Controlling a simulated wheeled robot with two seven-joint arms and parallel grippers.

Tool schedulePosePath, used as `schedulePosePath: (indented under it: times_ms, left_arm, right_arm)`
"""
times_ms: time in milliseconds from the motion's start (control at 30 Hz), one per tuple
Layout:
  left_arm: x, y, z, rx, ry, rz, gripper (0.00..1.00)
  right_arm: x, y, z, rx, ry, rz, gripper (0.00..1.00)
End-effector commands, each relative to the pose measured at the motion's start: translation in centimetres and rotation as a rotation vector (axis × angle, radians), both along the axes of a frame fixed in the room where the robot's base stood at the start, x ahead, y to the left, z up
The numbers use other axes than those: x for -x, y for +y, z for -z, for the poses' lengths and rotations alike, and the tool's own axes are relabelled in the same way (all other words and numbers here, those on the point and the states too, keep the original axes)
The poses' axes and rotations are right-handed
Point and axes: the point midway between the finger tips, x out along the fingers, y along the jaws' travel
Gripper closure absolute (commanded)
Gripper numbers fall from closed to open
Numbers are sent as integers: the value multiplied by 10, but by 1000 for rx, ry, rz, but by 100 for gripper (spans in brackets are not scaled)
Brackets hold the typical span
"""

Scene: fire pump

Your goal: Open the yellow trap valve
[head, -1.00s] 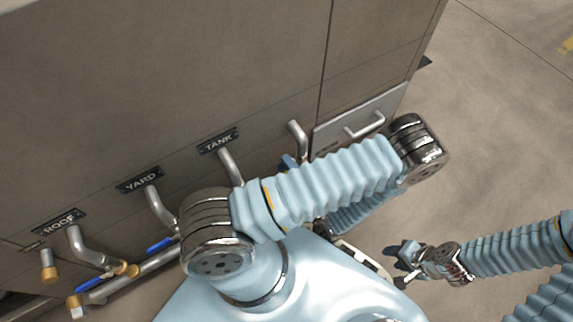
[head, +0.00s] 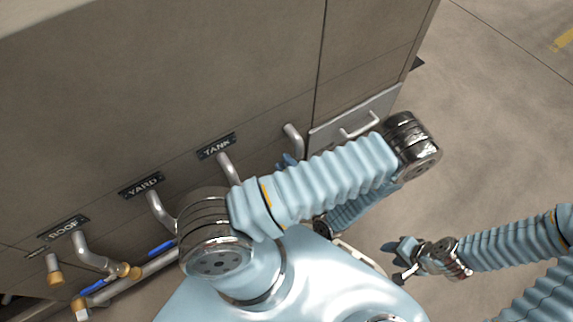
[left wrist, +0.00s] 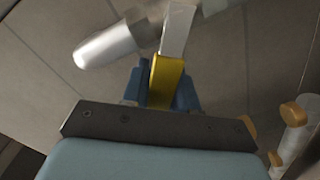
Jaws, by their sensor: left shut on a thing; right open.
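The yellow trap valve lever (left wrist: 165,82) shows in the left wrist view, with a pale bar (left wrist: 178,30) running up from it. My left gripper (left wrist: 160,92) is shut on the yellow lever, with blue fingers on both sides of it. In the head view my left arm hides the yellow lever; only a bit of the blue fingers of my left gripper (head: 287,160) shows by the cabinet, below a bent pipe. My right gripper (head: 402,262) is open and empty over the floor, away from the cabinet.
The cabinet (head: 130,90) carries signs TANK (head: 216,146), YARD (head: 141,185) and ROOF (head: 63,227) above bent pipes. Blue levers (head: 160,247) lie along the low pipework. A panel with a pale handle (head: 360,125) is beyond my left arm. The floor (head: 490,140) at right is clear.

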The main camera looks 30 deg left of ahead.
Motion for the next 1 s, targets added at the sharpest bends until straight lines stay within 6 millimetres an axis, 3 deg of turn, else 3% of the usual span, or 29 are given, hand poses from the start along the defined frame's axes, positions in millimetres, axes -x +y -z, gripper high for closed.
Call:
schedulePosePath:
  times_ms: [33,167,500,1000]
  left_arm:
    - [0,-1,1,3,1,1,68]
    - [0,-1,1,2,1,2,51]
    - [2,-6,0,2,0,2,51]
    - [40,-98,1,3,0,3,51]
  right_arm:
    - [0,0,0,0,0,0,56]
    - [0,0,0,0,0,0,56]
    - [0,0,-1,0,0,0,56]
    - [0,-1,-5,1,-1,0,56]
